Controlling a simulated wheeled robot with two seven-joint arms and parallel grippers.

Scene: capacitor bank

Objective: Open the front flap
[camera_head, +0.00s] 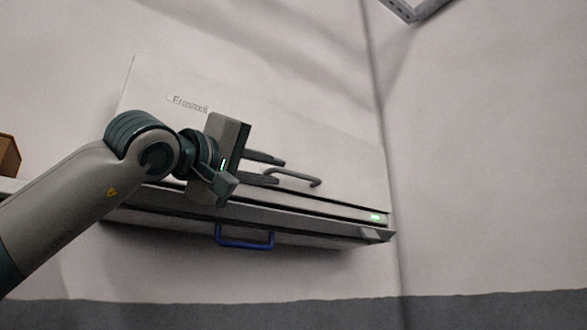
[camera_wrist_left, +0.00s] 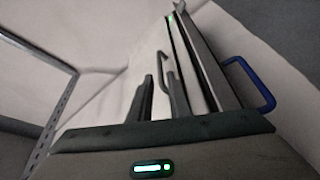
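The white front flap (camera_head: 330,165) is a broad sloping panel on a wall-mounted unit and looks closed. A grey bar handle (camera_head: 300,177) is on its lower part; it also shows in the left wrist view (camera_wrist_left: 229,63). My left gripper (camera_head: 280,170) is in front of the flap, beside the handle's left end. Its two fingers are apart with a gap between them, which also shows in the left wrist view (camera_wrist_left: 157,75). The handle does not appear gripped; whether a finger touches it, I cannot tell. My right gripper is not in view.
A blue handle (camera_head: 245,245) hangs under the unit's lower ledge (camera_head: 330,222). A small green light (camera_head: 376,217) is at the ledge's right end. A brown box (camera_head: 8,156) stands at the far left. The right wall (camera_head: 490,180) is bare, with free room before it.

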